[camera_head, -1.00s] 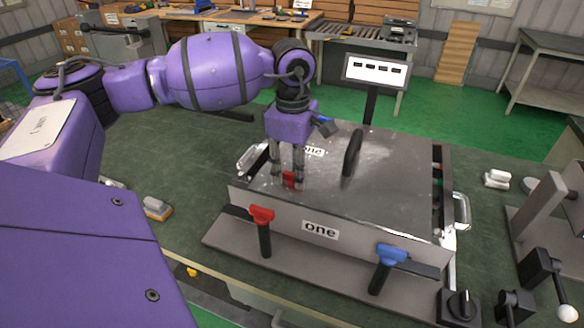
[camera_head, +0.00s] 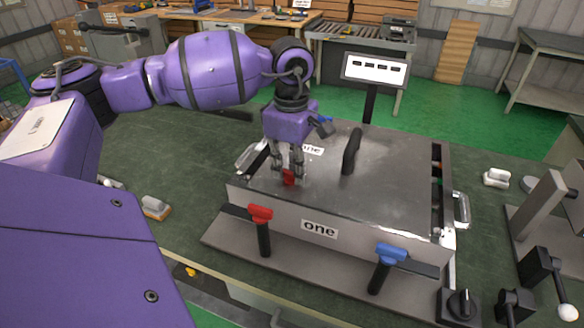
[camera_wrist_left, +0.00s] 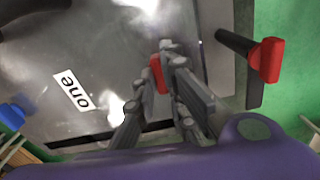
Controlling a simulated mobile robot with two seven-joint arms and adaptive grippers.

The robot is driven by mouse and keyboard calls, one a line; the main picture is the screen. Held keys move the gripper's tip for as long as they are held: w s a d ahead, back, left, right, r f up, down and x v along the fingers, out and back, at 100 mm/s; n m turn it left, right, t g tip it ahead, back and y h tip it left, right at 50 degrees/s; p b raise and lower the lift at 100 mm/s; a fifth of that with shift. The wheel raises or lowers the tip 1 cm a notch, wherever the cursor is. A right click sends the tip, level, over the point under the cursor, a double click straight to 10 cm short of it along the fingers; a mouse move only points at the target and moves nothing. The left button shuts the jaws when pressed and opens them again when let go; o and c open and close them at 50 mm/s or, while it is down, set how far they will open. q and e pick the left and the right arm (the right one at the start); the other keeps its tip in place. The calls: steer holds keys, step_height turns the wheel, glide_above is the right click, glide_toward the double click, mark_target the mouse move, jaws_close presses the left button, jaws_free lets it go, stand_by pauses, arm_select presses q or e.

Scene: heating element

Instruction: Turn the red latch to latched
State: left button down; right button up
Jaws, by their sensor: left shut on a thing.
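The small red latch (camera_head: 288,177) is on the top of the grey metal box (camera_head: 395,190), near its front left. My left gripper (camera_head: 288,178) points down from above with its fingers shut around this latch. In the left wrist view the red latch (camera_wrist_left: 156,73) shows beside the grey fingertips (camera_wrist_left: 160,65), which partly hide it. My right gripper is in neither view.
A red-topped lever (camera_head: 260,213) and a blue-topped lever (camera_head: 390,253) stand at the box's front. A black upright handle (camera_head: 351,152) rises from the lid. A sign on a post (camera_head: 375,70) stands behind. The green tabletop (camera_head: 160,155) left of the box is mostly clear.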

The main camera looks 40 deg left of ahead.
arm_select(q)
steer(key=shift+f+m+b, duration=0.15)
steer(key=shift+m+b, duration=0.3)
steer(key=shift+m, duration=0.65)
steer(key=m+b, duration=0.1)
steer(key=m, duration=0.2)
steer(key=shift+m, duration=0.3)
steer(key=m+b, duration=0.2)
steer(key=m, duration=0.3)
steer(key=shift+b, duration=0.35)
steer(key=shift+m+b, duration=0.35)
steer(key=shift+m, duration=0.75)
steer(key=shift+m+b, duration=0.3)
steer(key=shift+m, duration=0.5)
steer(key=shift+m+b, duration=0.35)
steer(key=shift+m, duration=0.95)
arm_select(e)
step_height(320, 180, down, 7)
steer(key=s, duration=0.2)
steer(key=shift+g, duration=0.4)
arm_select(q)
steer(key=shift+r, duration=0.2)
